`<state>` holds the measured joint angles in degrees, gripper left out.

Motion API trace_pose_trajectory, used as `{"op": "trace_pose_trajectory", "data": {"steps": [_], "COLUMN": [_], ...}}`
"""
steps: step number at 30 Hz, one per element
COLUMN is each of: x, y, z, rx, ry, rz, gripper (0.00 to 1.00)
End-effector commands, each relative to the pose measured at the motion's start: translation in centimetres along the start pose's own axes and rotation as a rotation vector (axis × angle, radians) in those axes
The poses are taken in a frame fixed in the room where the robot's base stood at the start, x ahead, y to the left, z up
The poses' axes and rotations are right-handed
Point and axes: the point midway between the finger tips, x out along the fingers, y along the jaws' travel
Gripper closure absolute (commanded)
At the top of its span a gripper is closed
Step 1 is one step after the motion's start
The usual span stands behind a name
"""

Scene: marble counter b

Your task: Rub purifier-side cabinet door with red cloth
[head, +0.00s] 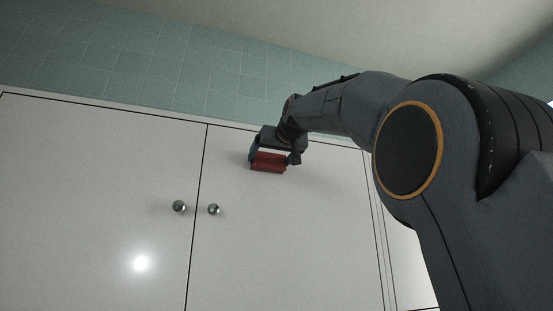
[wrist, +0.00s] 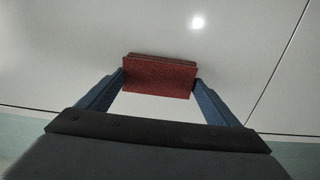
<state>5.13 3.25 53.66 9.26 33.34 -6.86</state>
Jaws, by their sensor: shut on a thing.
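A red cloth (head: 268,162), folded into a block shape, is held between the fingers of my gripper (head: 273,160). It also shows in the wrist view (wrist: 159,77), with one blue finger at each side, so my gripper (wrist: 160,82) is shut on it. The cloth is at the upper part of the right white cabinet door (head: 290,235) in the head view. It looks close to the door surface, but I cannot tell whether it touches. The left cabinet door (head: 90,190) is beside it. No purifier is in view.
Two round metal knobs, the left (head: 179,206) and the right (head: 213,209), stick out near the seam between the doors. Teal tiles (head: 120,70) cover the wall beyond the cabinet's upper edge. The door surface below the cloth is clear.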

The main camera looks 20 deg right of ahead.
Motion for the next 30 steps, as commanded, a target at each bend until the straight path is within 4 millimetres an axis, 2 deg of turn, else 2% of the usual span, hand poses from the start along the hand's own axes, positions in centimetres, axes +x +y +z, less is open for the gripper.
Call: {"op": "trace_pose_trajectory", "data": {"steps": [18, 24, 30], "x": [-0.1, -0.2, -0.2], "y": [-3.7, -3.6, -2.2], "z": [0.2, 0.1, 0.0], "rx": [0.0, 0.0, 0.002], "ry": [-0.003, -0.002, -0.002], "rz": [-0.001, 0.0, 0.002], "gripper": [0.33, 0.33, 0.33]}}
